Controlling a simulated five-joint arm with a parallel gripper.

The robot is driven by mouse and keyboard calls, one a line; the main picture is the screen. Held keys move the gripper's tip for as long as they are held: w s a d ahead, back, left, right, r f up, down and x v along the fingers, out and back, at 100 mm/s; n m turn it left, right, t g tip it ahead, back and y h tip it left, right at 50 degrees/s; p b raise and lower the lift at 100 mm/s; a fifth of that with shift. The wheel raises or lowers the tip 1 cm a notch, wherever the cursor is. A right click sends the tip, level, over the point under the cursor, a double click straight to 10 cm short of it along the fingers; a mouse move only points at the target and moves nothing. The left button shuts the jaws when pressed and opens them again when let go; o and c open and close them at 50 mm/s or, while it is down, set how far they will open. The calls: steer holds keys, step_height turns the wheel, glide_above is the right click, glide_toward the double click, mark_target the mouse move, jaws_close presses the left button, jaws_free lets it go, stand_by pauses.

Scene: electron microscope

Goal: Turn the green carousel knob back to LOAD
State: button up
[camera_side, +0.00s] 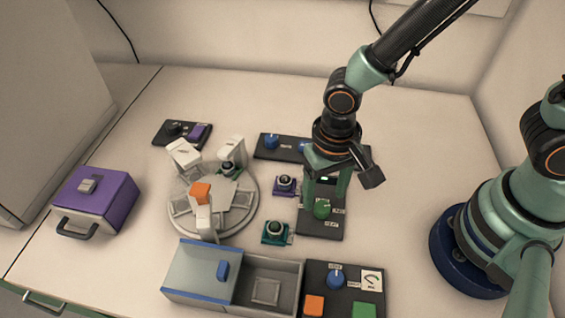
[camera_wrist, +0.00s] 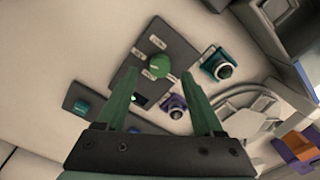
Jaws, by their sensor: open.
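The green carousel knob (camera_side: 322,208) sits on a dark panel (camera_side: 318,230) with small white labels, right of the round carousel (camera_side: 251,207). The label text is too small to read. In the wrist view the green knob (camera_wrist: 158,66) shows beyond my fingertips, roughly between their lines. My gripper (camera_side: 326,198) is above the panel with its green fingers pointing down. In the wrist view the fingers (camera_wrist: 157,80) are spread apart with nothing between them. I cannot tell from the side view whether a finger touches the knob.
Purple (camera_side: 285,185) and teal (camera_side: 276,232) round-topped pieces stand between carousel and panel. A grey drawer box (camera_side: 272,268) and a panel with a blue knob (camera_side: 336,279) lie in front. A purple box (camera_side: 96,198) is at left. The table is clear right of the panel.

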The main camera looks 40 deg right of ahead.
mark_target(323, 206)
steer(key=shift+f, duration=1.55)
steer(key=shift+c, duration=0.3)
jaws_close()
steer(key=shift+n, duration=0.4)
steer(key=n, duration=1)
steer(key=shift+n, duration=1.6)
